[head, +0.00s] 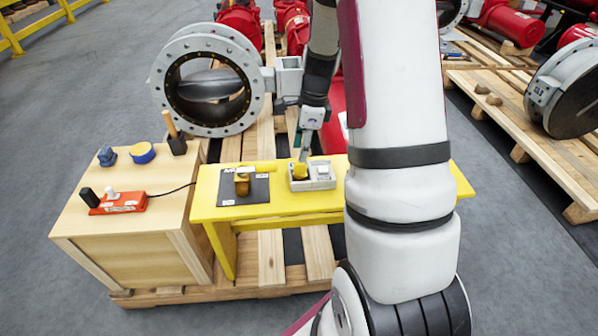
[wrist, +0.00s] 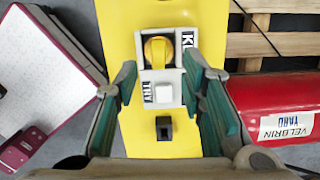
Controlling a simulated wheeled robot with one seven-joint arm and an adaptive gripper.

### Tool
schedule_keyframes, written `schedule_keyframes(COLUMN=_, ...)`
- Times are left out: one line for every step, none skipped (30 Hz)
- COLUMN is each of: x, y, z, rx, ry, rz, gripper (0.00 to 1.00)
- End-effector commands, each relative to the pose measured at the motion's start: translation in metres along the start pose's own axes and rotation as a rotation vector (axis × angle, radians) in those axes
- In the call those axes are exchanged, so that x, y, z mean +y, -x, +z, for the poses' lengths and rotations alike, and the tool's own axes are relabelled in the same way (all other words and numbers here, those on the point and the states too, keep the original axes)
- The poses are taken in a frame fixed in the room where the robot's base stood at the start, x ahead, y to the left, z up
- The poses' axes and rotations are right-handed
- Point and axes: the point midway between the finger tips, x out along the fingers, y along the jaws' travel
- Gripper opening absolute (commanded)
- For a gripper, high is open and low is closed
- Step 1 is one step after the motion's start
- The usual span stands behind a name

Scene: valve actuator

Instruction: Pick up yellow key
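In the head view the yellow piece (head: 300,170) shows on top of the grey box (head: 324,184), on the yellow bench (head: 215,205). My gripper (wrist: 160,72) is open, with its teal-padded fingers on either side of the box in the wrist view. Nothing is between the fingers' pads in contact with them. In the head view my gripper (head: 305,150) hangs just above the box, partly hidden by its own links.
A white button (wrist: 164,92) and a small black block (wrist: 164,128) lie nearer on the box and bench. A dark mat (head: 258,190) with a yellow-brown object (head: 242,183) is left of the box. A wooden cabinet (head: 140,255) and large flanged valve (head: 205,120) stand near.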

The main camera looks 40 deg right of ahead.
Motion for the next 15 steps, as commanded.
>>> schedule_keyframes(x=0.0, y=-0.007, z=-0.001, rx=0.0, ry=-0.001, rz=0.001, gripper=0.37)
schedule_keyframes(x=0.0, y=-0.009, z=0.0, rx=0.0, ry=-0.001, rz=0.001, gripper=0.37)
schedule_keyframes(x=0.0, y=-0.011, z=0.0, rx=0.0, ry=0.0, rz=0.001, gripper=0.37)
schedule_keyframes(x=0.0, y=-0.013, z=0.0, rx=0.0, ry=0.0, rz=0.0, gripper=0.37)
schedule_keyframes(x=0.0, y=-0.013, z=0.0, rx=0.0, ry=0.0, rz=0.0, gripper=0.37)
schedule_keyframes(x=0.0, y=-0.015, z=0.0, rx=0.0, ry=0.0, rz=0.0, gripper=0.37)
schedule_keyframes(x=0.0, y=-0.016, z=0.0, rx=0.0, ry=0.0, rz=0.0, gripper=0.37)
schedule_keyframes(x=0.0, y=-0.018, z=0.0, rx=0.0, ry=0.0, rz=0.0, gripper=0.37)
schedule_keyframes(x=0.001, y=-0.021, z=-0.001, rx=0.0, ry=0.0, rz=0.0, gripper=0.37)
schedule_keyframes(x=0.001, y=-0.024, z=-0.001, rx=0.0, ry=0.0, rz=0.001, gripper=0.37)
schedule_keyframes(x=0.001, y=-0.028, z=-0.001, rx=0.0, ry=0.0, rz=0.002, gripper=0.37)
schedule_keyframes(x=0.002, y=-0.034, z=-0.002, rx=0.0, ry=-0.001, rz=0.003, gripper=0.37)
schedule_keyframes(x=0.002, y=-0.038, z=-0.002, rx=0.0, ry=-0.001, rz=0.003, gripper=0.37)
schedule_keyframes(x=0.002, y=-0.043, z=-0.002, rx=0.0, ry=0.0, rz=0.003, gripper=0.37)
schedule_keyframes(x=0.002, y=-0.049, z=-0.002, rx=-0.001, ry=0.0, rz=0.003, gripper=0.37)
